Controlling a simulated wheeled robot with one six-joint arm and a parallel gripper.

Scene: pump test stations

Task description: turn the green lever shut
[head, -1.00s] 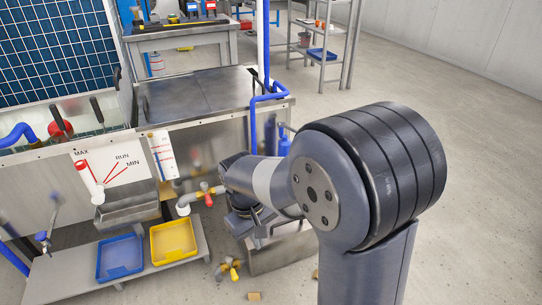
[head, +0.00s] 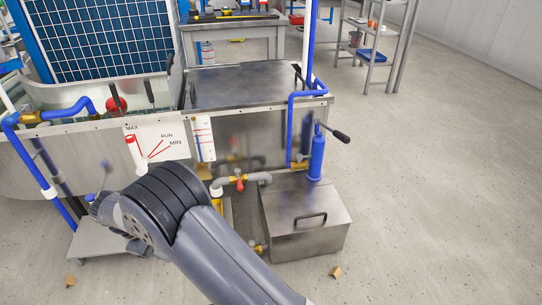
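I cannot make out a green lever in the head view. A valve with a red lever (head: 239,184) sits on the grey pipe at the front of the metal tank. A brass valve (head: 260,248) low beside the metal box is partly visible, and its lever colour is too small to tell. My arm reaches across the lower left, in front of the tank. Its fingers are hidden behind my own arm, so I see neither their opening nor anything between them.
A metal box (head: 305,223) with a handle stands on the floor, with a blue hand pump (head: 317,156) and its black handle above. A blue pipe (head: 65,205) runs down at the left. Small blocks (head: 336,271) lie on the floor. Open floor is at the right.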

